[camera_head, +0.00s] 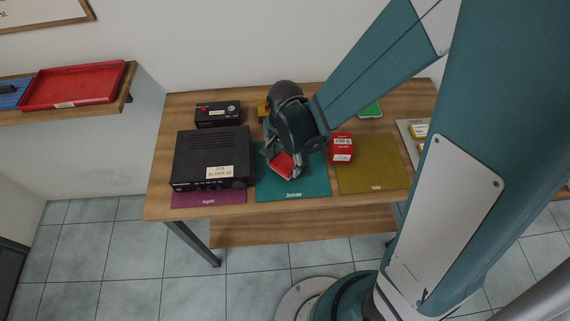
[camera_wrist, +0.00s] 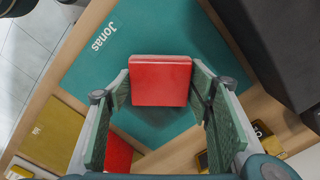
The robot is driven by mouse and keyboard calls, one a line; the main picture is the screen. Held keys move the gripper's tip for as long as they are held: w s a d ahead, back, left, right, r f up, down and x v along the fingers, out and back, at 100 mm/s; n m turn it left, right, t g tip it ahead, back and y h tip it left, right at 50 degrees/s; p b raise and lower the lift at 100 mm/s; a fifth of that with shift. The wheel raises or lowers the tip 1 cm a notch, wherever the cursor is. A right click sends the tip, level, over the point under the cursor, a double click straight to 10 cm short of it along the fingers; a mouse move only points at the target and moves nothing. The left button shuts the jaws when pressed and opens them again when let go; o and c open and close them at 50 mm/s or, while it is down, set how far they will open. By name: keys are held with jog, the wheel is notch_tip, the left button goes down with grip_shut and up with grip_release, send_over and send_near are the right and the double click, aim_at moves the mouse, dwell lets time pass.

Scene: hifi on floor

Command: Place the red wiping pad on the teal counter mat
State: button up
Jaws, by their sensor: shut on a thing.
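The red wiping pad (camera_head: 281,165) is a flat red block over the teal counter mat. In the wrist view the pad (camera_wrist: 160,81) sits between the two fingers of my gripper (camera_wrist: 160,88), which is shut on it. The teal counter mat (camera_head: 306,187) lies on the wooden table and is labelled "Jonas"; it also shows in the wrist view (camera_wrist: 165,30). My gripper (camera_head: 284,165) is above the mat's left half in the head view. I cannot tell whether the pad touches the mat. My arm hides the mat's far part.
A black hi-fi unit (camera_head: 212,157) stands on a purple mat (camera_head: 208,198) left of the teal mat. A red box (camera_head: 342,148) marked "250 g" stands to the right, beside an olive mat (camera_head: 372,163). A small black device (camera_head: 217,114) is behind. A red tray (camera_head: 72,86) rests on a wall shelf.

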aim_at(285, 163)
jog(key=shift+f, duration=0.55)
jog(key=shift+f, duration=0.15)
jog(key=o, duration=0.9)
jog(key=shift+r, duration=0.25)
jog(key=shift+r, duration=5.9)
